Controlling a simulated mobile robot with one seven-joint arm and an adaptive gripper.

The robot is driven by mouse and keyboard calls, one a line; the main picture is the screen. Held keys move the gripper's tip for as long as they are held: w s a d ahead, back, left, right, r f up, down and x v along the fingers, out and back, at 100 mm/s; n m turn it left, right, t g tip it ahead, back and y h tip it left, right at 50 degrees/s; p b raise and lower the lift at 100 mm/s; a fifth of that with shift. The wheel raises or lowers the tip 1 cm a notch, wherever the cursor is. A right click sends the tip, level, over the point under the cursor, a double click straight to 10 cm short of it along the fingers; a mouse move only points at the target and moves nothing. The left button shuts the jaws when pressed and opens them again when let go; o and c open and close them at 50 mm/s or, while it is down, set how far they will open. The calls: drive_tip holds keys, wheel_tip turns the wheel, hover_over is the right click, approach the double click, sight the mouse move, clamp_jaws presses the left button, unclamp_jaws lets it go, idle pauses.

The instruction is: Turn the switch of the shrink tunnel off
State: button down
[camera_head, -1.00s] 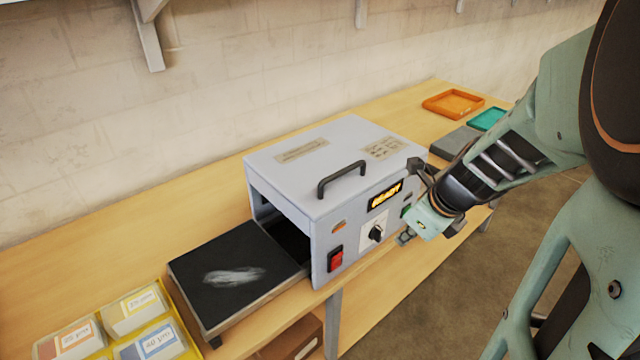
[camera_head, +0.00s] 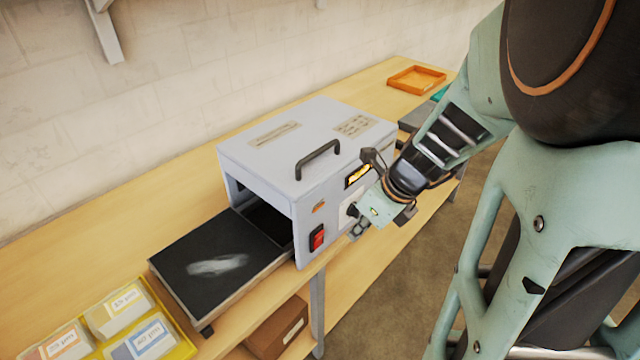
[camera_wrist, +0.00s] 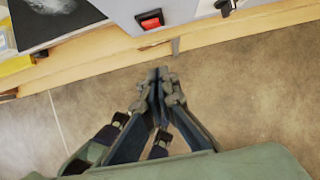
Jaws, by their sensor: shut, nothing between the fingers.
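The shrink tunnel (camera_head: 300,160) is a grey box with a black handle on top, standing on the wooden bench. Its red rocker switch (camera_head: 317,237) is low on the front panel, near the tunnel's open left end. The switch also shows at the top of the wrist view (camera_wrist: 150,20). My gripper (camera_head: 357,233) is in front of the panel, to the right of the switch and apart from it, and hides part of the dial and display. In the wrist view my gripper's fingertips (camera_wrist: 159,74) are together and empty, below the switch in the picture.
A black infeed plate (camera_head: 215,265) extends left from the tunnel. A yellow tray (camera_head: 183,343) of labelled boxes sits front left. An orange tray (camera_head: 416,79) lies at the back right. A brown box (camera_head: 277,330) is under the bench. The floor in front is clear.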

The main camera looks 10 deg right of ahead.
sight(320, 242)
drive_tip(key=w+a+f+b, duration=0.4)
drive_tip(key=w+f+b, duration=0.2)
drive_tip(key=f+b, duration=0.1)
drive_tip(key=shift+w+a+f+b, duration=0.15)
drive_tip(key=shift+a+f+b, duration=0.2)
drive_tip(key=shift+f, duration=0.25)
drive_tip(key=shift+r, duration=0.1)
drive_tip(key=shift+w+a+p, duration=0.15)
drive_tip(key=shift+w+p, duration=0.15)
drive_tip(key=shift+p, duration=0.15)
drive_tip(key=shift+r, duration=0.1)
